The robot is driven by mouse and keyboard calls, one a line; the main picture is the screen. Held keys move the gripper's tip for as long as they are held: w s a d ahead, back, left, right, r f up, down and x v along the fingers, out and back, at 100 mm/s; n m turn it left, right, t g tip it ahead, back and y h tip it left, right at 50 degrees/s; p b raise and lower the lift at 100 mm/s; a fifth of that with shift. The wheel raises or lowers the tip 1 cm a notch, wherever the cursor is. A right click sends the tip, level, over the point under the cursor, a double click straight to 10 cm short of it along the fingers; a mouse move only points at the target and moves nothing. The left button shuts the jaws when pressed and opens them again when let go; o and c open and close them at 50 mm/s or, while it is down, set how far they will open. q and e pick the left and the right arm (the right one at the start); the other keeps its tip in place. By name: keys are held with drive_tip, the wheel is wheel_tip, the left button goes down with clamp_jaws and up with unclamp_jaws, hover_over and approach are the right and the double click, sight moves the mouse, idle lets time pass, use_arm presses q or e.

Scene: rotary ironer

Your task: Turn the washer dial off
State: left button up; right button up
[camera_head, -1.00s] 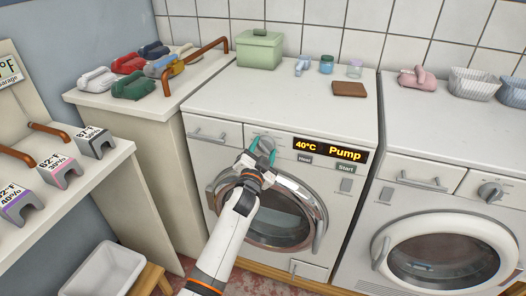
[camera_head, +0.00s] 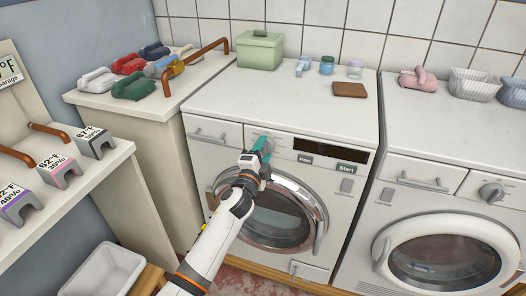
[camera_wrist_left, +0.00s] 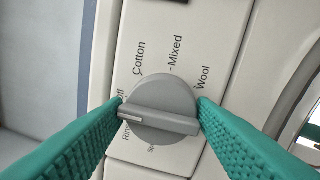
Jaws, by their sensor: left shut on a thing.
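The washer (camera_head: 282,170) stands in the middle, its display (camera_head: 331,155) dark. My left gripper (camera_head: 262,146) is at the dial on its upper front, and the fingers hide most of the dial in the head view. In the left wrist view the grey dial (camera_wrist_left: 160,108) sits between my green fingers (camera_wrist_left: 158,119), which are shut on the ends of its grip bar. The bar's white pointer mark is at the left, near the partly covered "Off" label. Cotton, Mixed and Wool labels show around the dial. My right gripper is not in view.
The round door (camera_head: 283,222) with its chrome ring is just below the dial. A second machine (camera_head: 440,215) stands at the right. A green box (camera_head: 260,49) and a brown wallet-like item (camera_head: 349,89) lie on the washer top.

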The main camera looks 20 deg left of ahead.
use_arm(q)
drive_tip(key=shift+s+d+f, duration=0.1)
drive_tip(key=shift+f, duration=0.2)
drive_tip(key=o, duration=0.7)
drive_tip(key=shift+o, duration=1.2)
drive_tip(key=shift+r, duration=0.15)
drive_tip(key=s+f, duration=0.1)
drive_tip(key=s, duration=1)
drive_tip(key=shift+s+a, duration=0.25)
drive_tip(key=shift+s, duration=0.15)
drive_tip(key=shift+f, duration=0.2)
